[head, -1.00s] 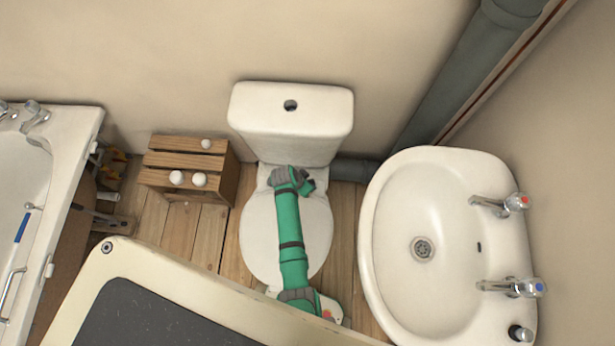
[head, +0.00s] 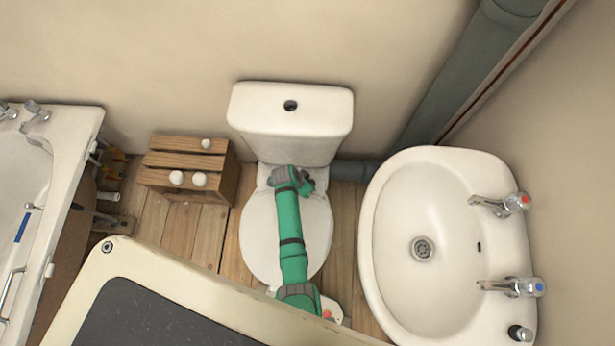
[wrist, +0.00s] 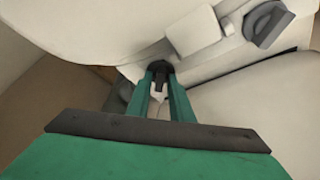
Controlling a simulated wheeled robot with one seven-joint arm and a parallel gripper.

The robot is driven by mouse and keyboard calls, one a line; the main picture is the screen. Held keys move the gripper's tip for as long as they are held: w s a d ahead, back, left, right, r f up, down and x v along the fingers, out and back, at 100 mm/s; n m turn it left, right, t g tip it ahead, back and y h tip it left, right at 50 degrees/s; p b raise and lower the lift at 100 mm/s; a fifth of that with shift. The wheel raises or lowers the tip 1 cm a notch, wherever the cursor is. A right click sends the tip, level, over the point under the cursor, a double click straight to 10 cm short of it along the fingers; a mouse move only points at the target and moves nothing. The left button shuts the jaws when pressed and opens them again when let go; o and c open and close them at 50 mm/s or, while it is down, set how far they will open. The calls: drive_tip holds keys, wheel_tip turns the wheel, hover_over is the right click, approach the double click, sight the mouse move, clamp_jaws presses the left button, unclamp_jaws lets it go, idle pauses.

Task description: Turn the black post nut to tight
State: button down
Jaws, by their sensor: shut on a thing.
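The black post nut (wrist: 160,67) shows in the wrist view, small and dark, at the white ceramic of the toilet. My gripper (wrist: 160,82) has its two green fingers on either side of it and is shut on it. The fingertips partly cover the nut, so how tight it sits cannot be seen. In the head view my green arm reaches over the toilet (head: 262,240) to just below the cistern (head: 290,135). The nut and fingertips cannot be made out there.
A basin (head: 400,210) with two taps stands close on the right. A wooden crate (head: 185,165) with white knobs is left of the toilet, and a bath (head: 75,150) is at the far left. A grey pipe (head: 440,85) runs up the wall. A grey flat piece (wrist: 268,24) shows in the wrist view.

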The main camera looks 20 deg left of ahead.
drive_tip(key=shift+m, duration=0.8)
drive_tip(key=c, duration=1.6)
unclamp_jaws()
drive_tip(key=shift+o, duration=0.2)
drive_tip(key=v, duration=1)
drive_tip(key=shift+a+r, duration=0.25)
drive_tip(key=shift+r, duration=0.15)
